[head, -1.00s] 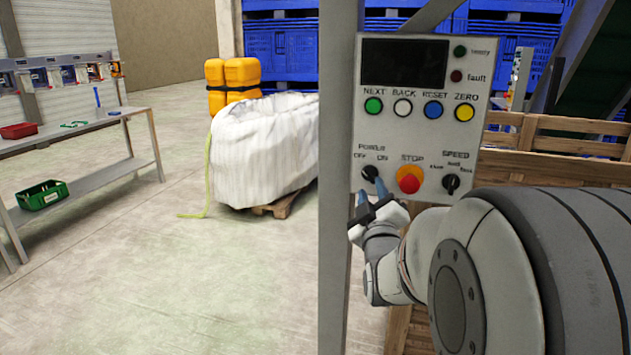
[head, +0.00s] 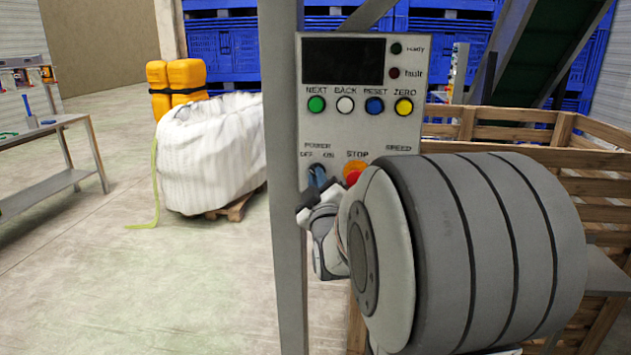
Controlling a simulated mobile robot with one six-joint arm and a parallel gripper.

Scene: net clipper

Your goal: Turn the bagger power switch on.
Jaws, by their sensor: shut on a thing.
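The control panel (head: 430,130) is a light grey box on a grey post. Its power switch (head: 316,169) is a small dark knob at the lower left, below the label POWER with OFF and ON marks. The red STOP button (head: 353,169) sits just right of the switch, partly hidden by my arm. The SPEED knob is hidden behind my arm.
NEXT, BACK, RESET and ZERO buttons (head: 345,105) line the panel above. The grey post (head: 284,220) stands close left of my gripper. A white bulk bag (head: 212,150) on a pallet is behind left. A wooden crate (head: 590,205) stands behind my arm.

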